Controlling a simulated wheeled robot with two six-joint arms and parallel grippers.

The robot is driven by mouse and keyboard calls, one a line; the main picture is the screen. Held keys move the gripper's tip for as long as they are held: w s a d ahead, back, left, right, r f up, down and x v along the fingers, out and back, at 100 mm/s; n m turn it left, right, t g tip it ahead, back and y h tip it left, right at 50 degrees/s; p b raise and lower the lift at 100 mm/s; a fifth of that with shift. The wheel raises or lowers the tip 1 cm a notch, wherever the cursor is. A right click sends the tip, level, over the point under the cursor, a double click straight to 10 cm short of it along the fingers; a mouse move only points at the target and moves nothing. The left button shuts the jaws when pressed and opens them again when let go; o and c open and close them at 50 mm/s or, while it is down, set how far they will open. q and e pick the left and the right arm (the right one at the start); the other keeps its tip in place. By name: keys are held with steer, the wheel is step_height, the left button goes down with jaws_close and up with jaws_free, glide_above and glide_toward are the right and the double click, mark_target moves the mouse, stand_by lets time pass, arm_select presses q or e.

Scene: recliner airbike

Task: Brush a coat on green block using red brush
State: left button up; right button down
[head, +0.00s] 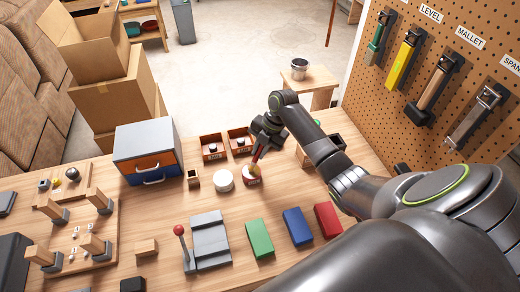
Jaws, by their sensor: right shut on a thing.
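The green block (259,238) lies flat on the workbench, left of the blue and red blocks. My right gripper (264,143) reaches over the bench from the right and is shut on the red brush (257,157). The brush points down, its lower end at a small can (252,178) with a red and white side. Its bristles are hidden, and I cannot tell how deep they sit in the can. The gripper is well beyond the green block. My left gripper is out of view.
The blue block (298,227) and red block (328,220) lie right of the green one. A grey press with a red-knobbed lever (210,241) stands left of it. A white round tub (223,181) is beside the can. A blue and orange drawer box (148,152) stands further left.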

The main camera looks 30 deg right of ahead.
steer(key=shift+r+p, duration=2.45)
steer(key=shift+r, duration=0.75)
steer(key=shift+f, duration=0.1)
steer(key=shift+s, duration=0.1)
